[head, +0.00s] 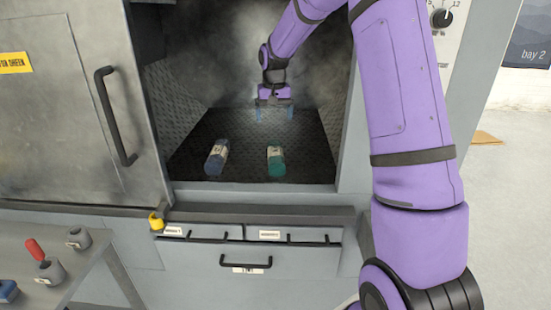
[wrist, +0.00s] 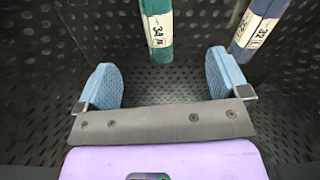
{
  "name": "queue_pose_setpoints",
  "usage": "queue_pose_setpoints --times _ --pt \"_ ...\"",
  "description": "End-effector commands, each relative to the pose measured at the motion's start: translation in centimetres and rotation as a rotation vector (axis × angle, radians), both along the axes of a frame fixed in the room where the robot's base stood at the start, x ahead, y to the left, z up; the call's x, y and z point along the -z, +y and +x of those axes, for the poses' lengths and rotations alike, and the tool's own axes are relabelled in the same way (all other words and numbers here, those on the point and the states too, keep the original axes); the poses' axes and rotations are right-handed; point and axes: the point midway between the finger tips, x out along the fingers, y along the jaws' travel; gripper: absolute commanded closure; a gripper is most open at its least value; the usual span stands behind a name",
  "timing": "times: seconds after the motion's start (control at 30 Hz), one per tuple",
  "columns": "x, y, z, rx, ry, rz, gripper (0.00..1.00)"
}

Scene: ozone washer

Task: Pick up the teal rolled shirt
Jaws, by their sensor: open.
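The teal rolled shirt (head: 275,163) lies on the dark studded floor of the washer chamber, with a pale label around it. In the wrist view the teal rolled shirt (wrist: 156,30) shows ahead of the gap between my fingertips, partly cut off by the top edge. A blue-grey rolled shirt (head: 216,158) lies to its left in the head view. The wrist view shows the blue-grey roll (wrist: 257,28) to the right, with its own label. My gripper (head: 274,113) is inside the chamber, open and empty, above and behind the teal roll. Its light-blue fingers (wrist: 164,85) are spread apart, not touching either roll.
The chamber opening is bounded by a metal door (head: 75,110) on the left and the frame on the right. Drawers with a black handle (head: 246,266) sit below. A grey side table (head: 85,262) at lower left holds several small items. Haze hangs inside the chamber.

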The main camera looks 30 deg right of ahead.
Motion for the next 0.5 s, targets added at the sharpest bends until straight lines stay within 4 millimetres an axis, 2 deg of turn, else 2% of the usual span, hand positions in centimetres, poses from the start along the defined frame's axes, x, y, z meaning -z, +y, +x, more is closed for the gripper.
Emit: queue_pose_setpoints --times 0.03,0.2,0.3,0.5 --pt "1.7 -0.9 1.0 0.016 0.015 0.008 0.06" --pt "5.6 -3.0 3.3 0.057 0.044 0.025 0.06" --pt "7.2 -3.8 4.1 0.074 0.054 0.033 0.06" --pt "8.7 -4.5 4.7 0.088 0.063 0.039 0.06"
